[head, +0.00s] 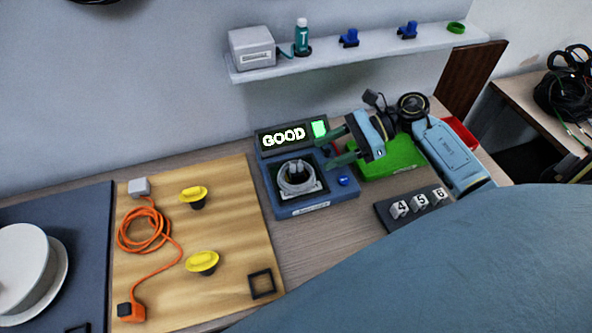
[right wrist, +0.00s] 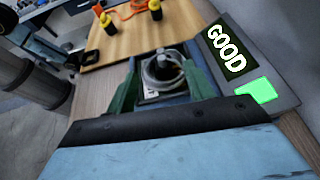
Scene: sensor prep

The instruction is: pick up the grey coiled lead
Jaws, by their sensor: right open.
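The grey coiled lead (head: 297,184) lies on the dark pad of the blue tester (head: 318,206), with its plug standing up in the coil. My right gripper (head: 328,148) is open and empty, above and to the right of the coil, with its green fingers pointing left toward it. In the right wrist view the lead (right wrist: 160,82) shows between the two open fingers (right wrist: 163,78), beyond them and apart from them. The tester's screen (head: 283,137) reads GOOD, beside a lit green square. My left gripper is not in view.
A green tray (head: 400,160) sits under my right arm. Number blocks (head: 420,201) stand on a dark strip at the right. A wooden board (head: 225,225) at the left carries an orange cord (head: 146,240) and two yellow knobs (head: 203,262). A shelf (head: 370,50) runs above.

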